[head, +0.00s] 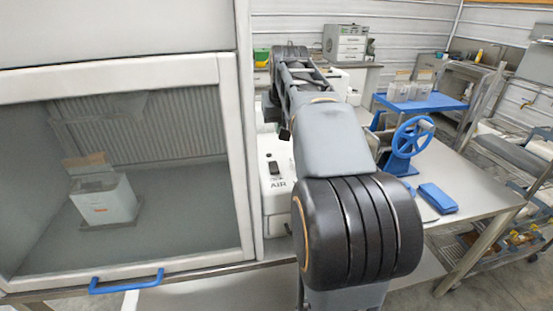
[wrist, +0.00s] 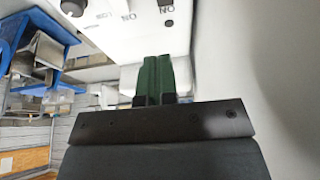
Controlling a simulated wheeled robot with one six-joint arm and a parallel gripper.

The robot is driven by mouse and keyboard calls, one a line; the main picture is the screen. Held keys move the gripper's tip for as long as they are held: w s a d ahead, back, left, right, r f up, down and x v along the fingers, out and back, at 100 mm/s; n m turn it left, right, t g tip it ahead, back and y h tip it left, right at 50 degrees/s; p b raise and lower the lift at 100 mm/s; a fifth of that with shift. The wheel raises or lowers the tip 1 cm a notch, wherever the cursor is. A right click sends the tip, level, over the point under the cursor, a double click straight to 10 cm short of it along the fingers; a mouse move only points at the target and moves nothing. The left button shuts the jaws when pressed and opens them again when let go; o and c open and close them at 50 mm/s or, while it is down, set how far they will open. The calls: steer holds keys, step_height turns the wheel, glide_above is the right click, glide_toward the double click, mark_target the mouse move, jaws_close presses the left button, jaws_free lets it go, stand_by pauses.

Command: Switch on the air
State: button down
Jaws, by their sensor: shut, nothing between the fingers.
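The white box marked AIR (head: 278,205) stands right of the glass-fronted cabinet in the head view. A black switch (head: 273,168) sits on it above the lettering. Whether the switch is on or off cannot be told. My arm reaches away past the box, and its end is too small and hidden to read there. In the wrist view my gripper (wrist: 161,58) has its green fingers together and empty. The fingers point toward a white panel (wrist: 130,38) with a dark knob (wrist: 73,7) and upside-down ON lettering. I see a gap between fingertips and lettering.
The cabinet's sash has a blue handle (head: 127,281) and a white container (head: 104,199) behind the glass. A steel table (head: 470,190) with a blue handwheel (head: 411,137) stands at right. A pale wall fills the wrist view's right side.

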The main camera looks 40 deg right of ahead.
mark_target(276, 163)
steer(key=shift+f, duration=0.1)
steer(key=x, duration=1.3)
steer(key=shift+w+f, duration=0.2)
steer(key=shift+f, duration=0.15)
steer(key=shift+p, duration=0.3)
